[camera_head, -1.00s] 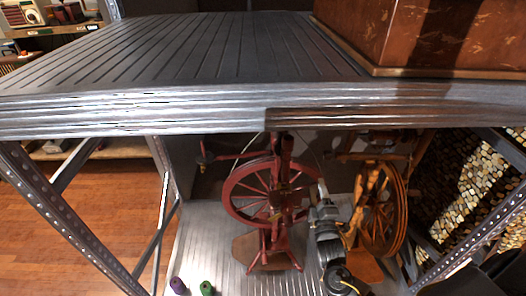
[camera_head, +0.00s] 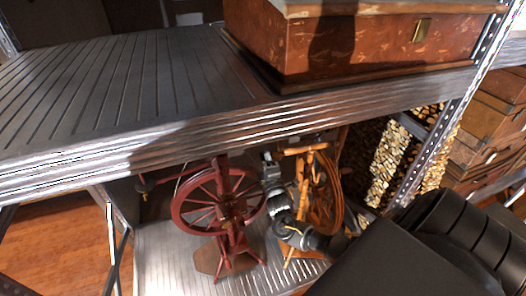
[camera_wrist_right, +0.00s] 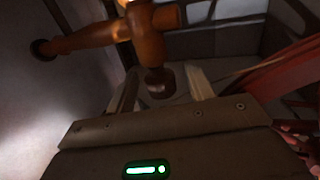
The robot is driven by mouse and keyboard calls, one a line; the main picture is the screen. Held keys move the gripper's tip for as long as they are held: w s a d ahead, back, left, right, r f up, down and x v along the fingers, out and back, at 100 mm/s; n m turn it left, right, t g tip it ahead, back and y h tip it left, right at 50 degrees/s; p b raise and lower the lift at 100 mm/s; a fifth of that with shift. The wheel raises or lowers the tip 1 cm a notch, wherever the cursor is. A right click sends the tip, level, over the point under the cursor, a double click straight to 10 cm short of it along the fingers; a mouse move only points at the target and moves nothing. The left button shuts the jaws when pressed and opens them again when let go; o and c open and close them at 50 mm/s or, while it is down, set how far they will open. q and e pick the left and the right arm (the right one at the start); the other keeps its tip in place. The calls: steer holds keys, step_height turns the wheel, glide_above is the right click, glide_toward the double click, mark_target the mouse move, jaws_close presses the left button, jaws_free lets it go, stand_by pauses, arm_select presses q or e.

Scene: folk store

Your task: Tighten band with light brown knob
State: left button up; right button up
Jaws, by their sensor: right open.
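A light brown spinning wheel (camera_head: 325,195) stands on the lower shelf, right of a dark red spinning wheel (camera_head: 217,205). My right gripper (camera_head: 268,157) is between the two wheels, near the upper part of the light brown one. In the right wrist view, a turned brown wooden knob (camera_wrist_right: 157,83) hangs from a wooden post. My right gripper (camera_wrist_right: 160,90) is open, with one finger on each side of the knob's end. Gaps show on both sides, and I cannot tell whether either finger touches it. The band is not clear. My left gripper is not in view.
The upper metal shelf (camera_head: 130,90) hangs over both wheels, its front edge just above my gripper. A brown chest (camera_head: 350,45) sits on it. A perforated shelf post (camera_head: 440,130) stands to the right. A red part (camera_wrist_right: 275,75) lies close at right in the wrist view.

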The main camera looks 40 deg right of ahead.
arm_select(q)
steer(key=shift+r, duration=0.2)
arm_select(e)
steer(key=shift+x, duration=1.25)
